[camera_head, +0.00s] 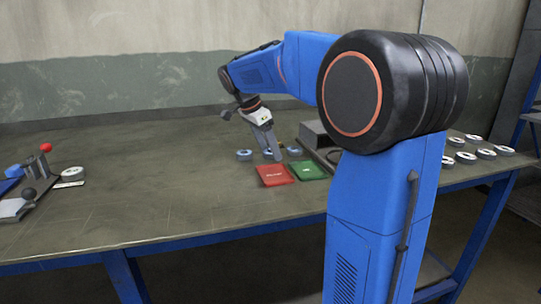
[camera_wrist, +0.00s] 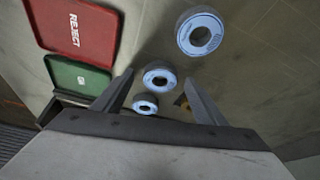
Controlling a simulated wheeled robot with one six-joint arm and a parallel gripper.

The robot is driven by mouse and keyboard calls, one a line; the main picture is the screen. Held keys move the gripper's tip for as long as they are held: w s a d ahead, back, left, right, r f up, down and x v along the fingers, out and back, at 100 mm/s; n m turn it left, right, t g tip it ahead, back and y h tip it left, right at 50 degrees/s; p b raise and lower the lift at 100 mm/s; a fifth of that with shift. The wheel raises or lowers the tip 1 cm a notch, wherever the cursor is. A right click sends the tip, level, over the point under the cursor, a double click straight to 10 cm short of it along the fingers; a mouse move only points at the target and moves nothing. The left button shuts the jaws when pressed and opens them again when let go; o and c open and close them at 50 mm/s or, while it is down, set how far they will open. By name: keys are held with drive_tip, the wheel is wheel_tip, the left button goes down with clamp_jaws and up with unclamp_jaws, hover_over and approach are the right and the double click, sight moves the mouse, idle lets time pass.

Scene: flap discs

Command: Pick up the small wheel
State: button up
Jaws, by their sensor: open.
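Three flap discs with pale blue faces and dark centre holes lie on the workbench. In the wrist view the smallest-looking wheel (camera_wrist: 145,107) is lowest, a middle one (camera_wrist: 158,77) is just above it, and the largest-looking disc (camera_wrist: 200,32) is at upper right. In the head view discs show at left (camera_head: 244,154) and right (camera_head: 294,151) of my gripper (camera_head: 272,157), which partly hides the middle one. In the wrist view my gripper (camera_wrist: 159,82) is open and empty, its fingers on either side of the middle and smallest-looking wheels. I see no contact.
A red REJECT tray (camera_head: 275,175) and a green tray (camera_head: 308,170) lie close in front of the discs. A grey box (camera_head: 317,137) stands to the right. Several discs (camera_head: 467,157) lie at far right. A red-knobbed fixture (camera_head: 42,163) is at left. The bench between is clear.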

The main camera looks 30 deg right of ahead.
drive_tip(key=c, duration=1.2)
drive_tip(key=shift+r, duration=0.15)
